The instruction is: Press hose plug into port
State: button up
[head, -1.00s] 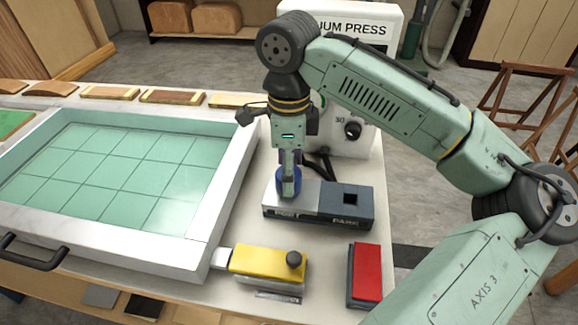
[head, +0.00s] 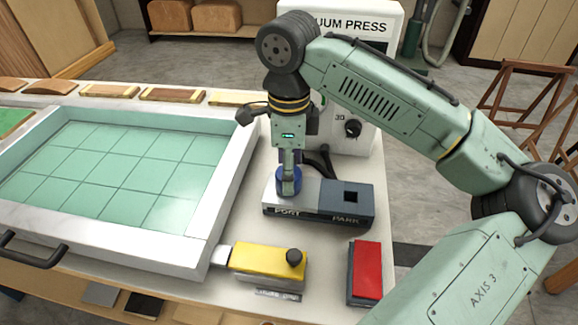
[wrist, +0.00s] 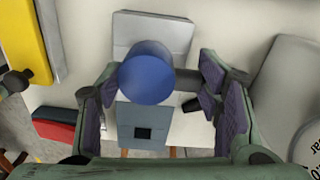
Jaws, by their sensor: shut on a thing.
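The blue hose plug (head: 282,186) is upright at the light-grey PORT half (head: 307,194) of the fixture block. My gripper (head: 289,183) points down and is shut on the plug. In the wrist view the plug's round blue face (wrist: 147,80) shows beyond my gripper's purple-padded fingers (wrist: 160,100). The port opening is hidden under the plug, so I cannot tell how deep it sits. The dark-blue PARK half (head: 362,203) has an empty square hole. A black hose (head: 325,160) shows behind the gripper.
The white vacuum press (head: 375,135) stands close behind my gripper. A framed tray with a green gridded sheet (head: 222,200) lies to the left. A yellow latch block (head: 268,260) with a black knob and a red block (head: 367,270) stand in front. Bare tabletop lies between them.

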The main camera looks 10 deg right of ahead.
jog(key=o, duration=1.3)
notch_tip(320, 180, up, 12)
